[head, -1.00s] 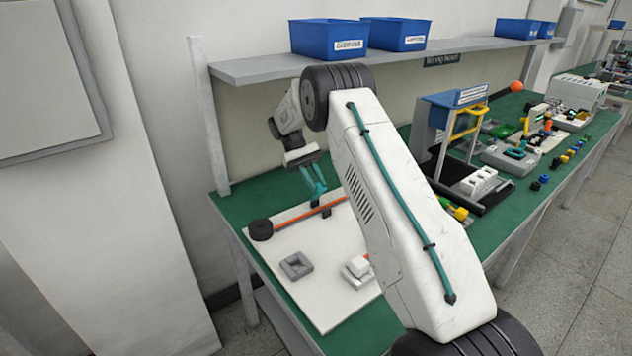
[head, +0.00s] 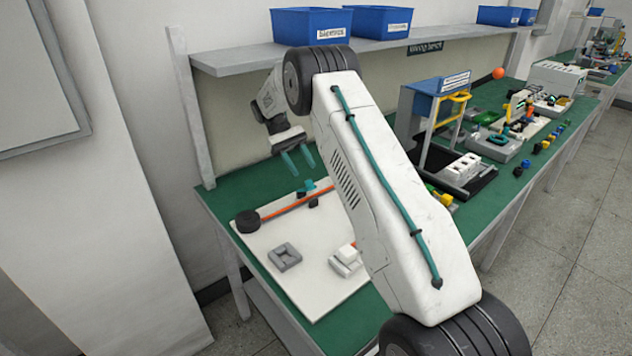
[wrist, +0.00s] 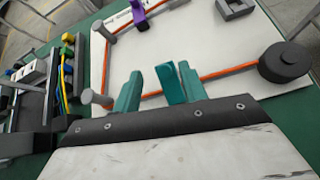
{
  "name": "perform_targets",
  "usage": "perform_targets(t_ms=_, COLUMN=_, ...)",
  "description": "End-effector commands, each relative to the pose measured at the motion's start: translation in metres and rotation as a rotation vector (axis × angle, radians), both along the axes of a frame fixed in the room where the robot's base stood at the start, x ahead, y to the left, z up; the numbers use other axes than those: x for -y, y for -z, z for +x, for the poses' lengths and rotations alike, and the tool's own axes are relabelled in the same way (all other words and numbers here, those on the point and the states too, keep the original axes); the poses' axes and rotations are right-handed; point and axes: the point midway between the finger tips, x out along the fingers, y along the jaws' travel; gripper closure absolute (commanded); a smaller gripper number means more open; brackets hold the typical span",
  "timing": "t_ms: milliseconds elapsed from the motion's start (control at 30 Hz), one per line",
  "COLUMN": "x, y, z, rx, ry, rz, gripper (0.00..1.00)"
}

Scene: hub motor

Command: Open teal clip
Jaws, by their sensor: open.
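My gripper (head: 299,160) is open and empty above the white board (head: 312,240); its two teal fingers are spread apart. The teal clip (head: 309,185) is on the board just below the fingertips, by a dark base on the orange cable. In the wrist view the teal clip (wrist: 171,84) appears between my gripper's fingers (wrist: 160,74), closer to the right one. Its flap seems raised, but its lower part is hidden. The orange cable (wrist: 225,72) runs from the clip's side to the black round spool (wrist: 285,62).
A purple clip (wrist: 138,14) and grey posts (wrist: 97,97) stand along the cable. A shelf with blue bins (head: 311,25) is behind. A blue-topped stand (head: 440,86) is to the right.

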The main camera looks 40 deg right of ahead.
Motion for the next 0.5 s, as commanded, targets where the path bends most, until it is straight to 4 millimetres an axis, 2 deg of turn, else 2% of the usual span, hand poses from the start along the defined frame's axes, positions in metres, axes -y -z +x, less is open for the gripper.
perform_targets(t_ms=33, x=0.000, y=-0.011, z=0.000, rx=0.002, ry=0.000, rz=-0.001, gripper=0.58)
perform_targets(t_ms=67, x=-0.001, y=-0.013, z=-0.003, rx=0.000, ry=0.000, rz=0.000, gripper=0.58)
perform_targets(t_ms=267, x=-0.009, y=-0.015, z=-0.040, rx=-0.002, ry=-0.001, rz=0.000, gripper=0.58)
perform_targets(t_ms=500, x=-0.022, y=-0.020, z=-0.094, rx=-0.002, ry=-0.001, rz=0.000, gripper=0.58)
